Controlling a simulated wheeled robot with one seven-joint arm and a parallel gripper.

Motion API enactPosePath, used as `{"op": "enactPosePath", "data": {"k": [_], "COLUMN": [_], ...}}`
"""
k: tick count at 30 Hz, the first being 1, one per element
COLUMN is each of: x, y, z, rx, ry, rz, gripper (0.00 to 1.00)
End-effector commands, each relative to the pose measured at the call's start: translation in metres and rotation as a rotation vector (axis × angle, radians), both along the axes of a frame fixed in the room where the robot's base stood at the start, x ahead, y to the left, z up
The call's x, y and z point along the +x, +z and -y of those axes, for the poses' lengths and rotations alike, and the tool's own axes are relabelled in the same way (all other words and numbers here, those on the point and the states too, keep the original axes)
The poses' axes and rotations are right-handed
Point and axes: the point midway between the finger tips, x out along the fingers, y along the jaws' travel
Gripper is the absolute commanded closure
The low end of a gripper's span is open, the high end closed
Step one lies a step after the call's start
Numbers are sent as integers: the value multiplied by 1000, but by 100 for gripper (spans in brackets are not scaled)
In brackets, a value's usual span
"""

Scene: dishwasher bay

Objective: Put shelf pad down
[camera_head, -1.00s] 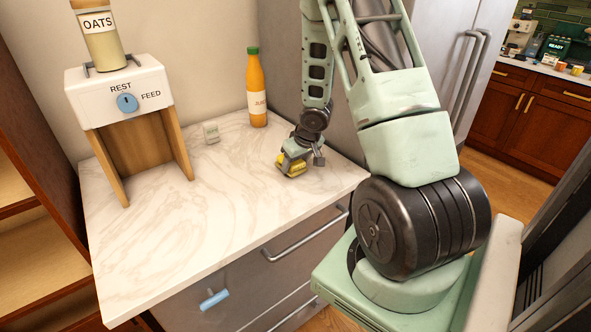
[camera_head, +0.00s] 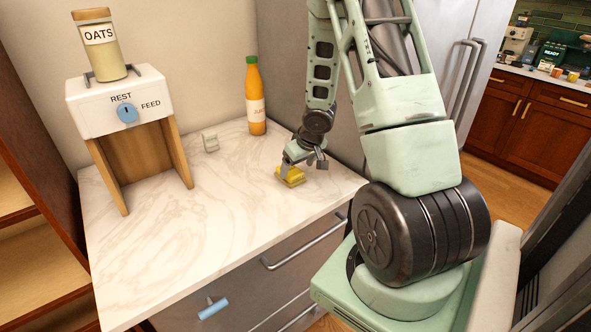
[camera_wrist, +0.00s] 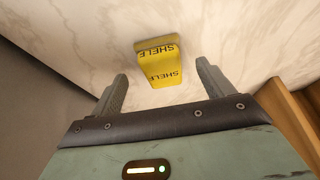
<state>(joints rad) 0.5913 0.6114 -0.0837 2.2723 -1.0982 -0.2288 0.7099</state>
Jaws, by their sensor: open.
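The yellow shelf pad (camera_head: 291,177) rests on the white marble counter (camera_head: 190,235), near its back right part. In the wrist view the shelf pad (camera_wrist: 158,61) shows dark "SHELF" lettering and lies just beyond the fingertips. My gripper (camera_head: 302,168) is just above and behind the pad. In the wrist view my gripper (camera_wrist: 162,75) has its two fingers spread wide, with a gap between each finger and the pad. Part of the pad is hidden by a finger in the head view.
A REST/FEED dispenser (camera_head: 120,100) with an oats jar (camera_head: 100,50) stands at left. The counter's front middle is clear.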

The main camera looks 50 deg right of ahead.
Motion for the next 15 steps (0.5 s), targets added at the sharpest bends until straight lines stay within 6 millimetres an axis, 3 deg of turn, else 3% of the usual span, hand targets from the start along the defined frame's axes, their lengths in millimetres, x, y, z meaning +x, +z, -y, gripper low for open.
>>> {"op": "enactPosePath", "data": {"k": [1, 6, 15], "x": [-5, -18, -30], "y": [17, 50, 76], "z": [0, -3, -7], "rx": [0, 0, -1], "ry": [-3, -2, -1], "rz": [3, 1, 0], "gripper": [20, 20, 20]}}
